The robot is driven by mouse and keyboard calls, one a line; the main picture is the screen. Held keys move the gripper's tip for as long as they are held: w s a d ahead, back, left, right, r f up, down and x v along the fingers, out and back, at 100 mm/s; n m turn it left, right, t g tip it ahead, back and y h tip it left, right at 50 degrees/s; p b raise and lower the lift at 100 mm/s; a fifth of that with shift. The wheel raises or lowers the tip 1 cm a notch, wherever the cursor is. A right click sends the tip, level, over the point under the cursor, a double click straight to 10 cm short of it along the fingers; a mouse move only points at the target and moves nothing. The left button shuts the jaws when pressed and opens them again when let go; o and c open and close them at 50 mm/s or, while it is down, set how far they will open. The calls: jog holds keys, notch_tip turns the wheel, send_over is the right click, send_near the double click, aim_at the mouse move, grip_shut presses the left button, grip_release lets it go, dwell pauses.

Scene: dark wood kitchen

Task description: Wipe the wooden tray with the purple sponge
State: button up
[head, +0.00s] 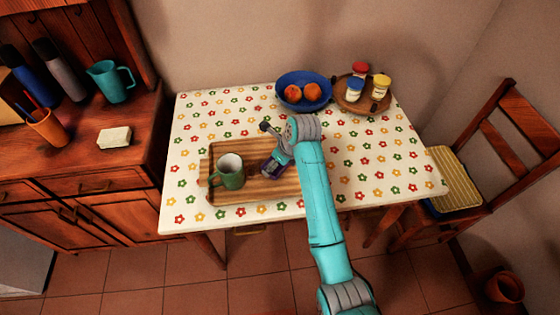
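The wooden tray (255,192) lies on the flowered tablecloth at the left front of the table, with striped wood and a raised rim. A green mug (231,174) stands on its left half. My gripper (271,168) points down over the right half of the tray, right of the mug. A small patch of purple, likely the purple sponge (267,171), shows at its fingertips, low over or touching the tray. My wrist and fingers hide most of it. I cannot see clearly whether the fingers are closed on it.
A blue bowl with oranges (318,103) and a round wooden tray with jars (349,104) stand at the back of the table. The tablecloth's right side (385,170) is clear. A chair (455,185) stands right; a counter with a teal jug (110,82) stands left.

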jog(key=shift+s+a, duration=0.15)
jog(key=shift+a, duration=0.55)
jog(key=shift+s+a, duration=0.15)
jog(key=shift+a, duration=0.5)
jog(key=shift+f, duration=0.1)
jog(key=shift+d, duration=0.15)
jog(key=shift+d, duration=0.3)
jog(key=shift+w+d, duration=0.25)
jog(key=shift+d, duration=0.6)
jog(key=shift+w+d, duration=0.2)
jog(key=shift+d, duration=0.7)
jog(key=shift+w+d, duration=0.25)
jog(key=shift+d, duration=0.6)
jog(key=shift+r, duration=0.25)
jog(key=shift+r, duration=2.95)
